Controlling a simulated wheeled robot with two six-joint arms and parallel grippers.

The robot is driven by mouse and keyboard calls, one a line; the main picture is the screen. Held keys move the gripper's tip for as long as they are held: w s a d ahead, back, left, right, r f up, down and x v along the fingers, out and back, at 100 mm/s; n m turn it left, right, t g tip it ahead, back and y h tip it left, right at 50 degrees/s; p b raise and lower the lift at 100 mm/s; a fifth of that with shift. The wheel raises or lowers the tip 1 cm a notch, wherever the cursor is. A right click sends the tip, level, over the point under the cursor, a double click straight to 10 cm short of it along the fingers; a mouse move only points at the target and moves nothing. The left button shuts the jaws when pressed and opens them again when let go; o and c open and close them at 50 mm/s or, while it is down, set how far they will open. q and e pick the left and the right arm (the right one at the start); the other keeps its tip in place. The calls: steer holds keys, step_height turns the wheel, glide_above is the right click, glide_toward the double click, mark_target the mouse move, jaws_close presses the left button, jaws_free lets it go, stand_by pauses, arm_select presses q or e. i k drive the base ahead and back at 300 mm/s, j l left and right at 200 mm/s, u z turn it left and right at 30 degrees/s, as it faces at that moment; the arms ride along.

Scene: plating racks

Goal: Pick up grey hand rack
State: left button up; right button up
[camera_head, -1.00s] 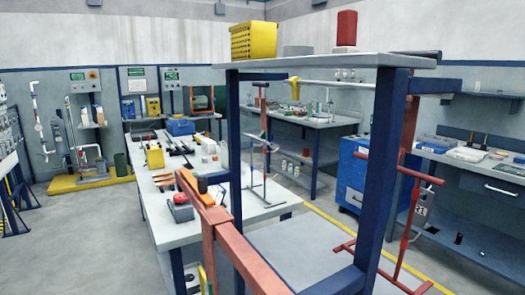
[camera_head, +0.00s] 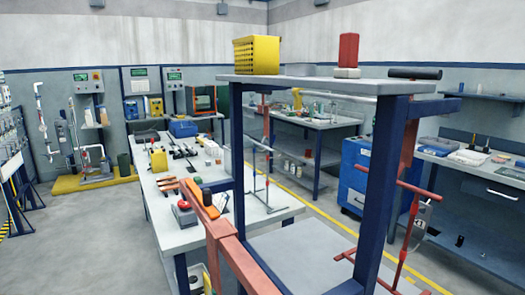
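A thin grey rack-like frame (camera_head: 256,177) shows upright at the right end of the long workbench (camera_head: 180,237), seen past the blue post of the near stand. A reddish upright stands close to it, and I cannot tell whether they are joined. A red rack with crossbars (camera_head: 408,238) hangs at the right side of the near stand (camera_head: 372,195). I cannot make out either of my grippers in the head view.
The near stand has a grey top shelf (camera_head: 300,84) with a yellow box (camera_head: 256,55), a red block (camera_head: 348,49) and a dark cylinder (camera_head: 415,73). An orange-red beam (camera_head: 240,253) crosses in front. Open grey floor (camera_head: 75,235) lies at left.

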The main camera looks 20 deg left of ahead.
mark_target(260, 107)
steer(key=k+z, duration=0.15)
steer(key=k, duration=0.45)
steer(key=k+l+z, duration=0.15)
steer(key=k, duration=0.5)
steer(key=z, duration=2.1)
steer(key=k+j+z, duration=0.2)
steer(key=j, duration=0.3)
steer(key=k+j+z, duration=0.15)
steer(key=j, duration=0.3)
steer(key=k+j+z, duration=0.2)
steer(key=j, duration=0.25)
steer(key=k+j+z, duration=0.2)
steer(key=k+j, duration=0.4)
steer(key=j, duration=0.15)
steer(key=k+j, duration=0.4)
steer(key=j, duration=0.15)
steer(key=k+j, duration=0.75)
steer(key=j, duration=0.3)
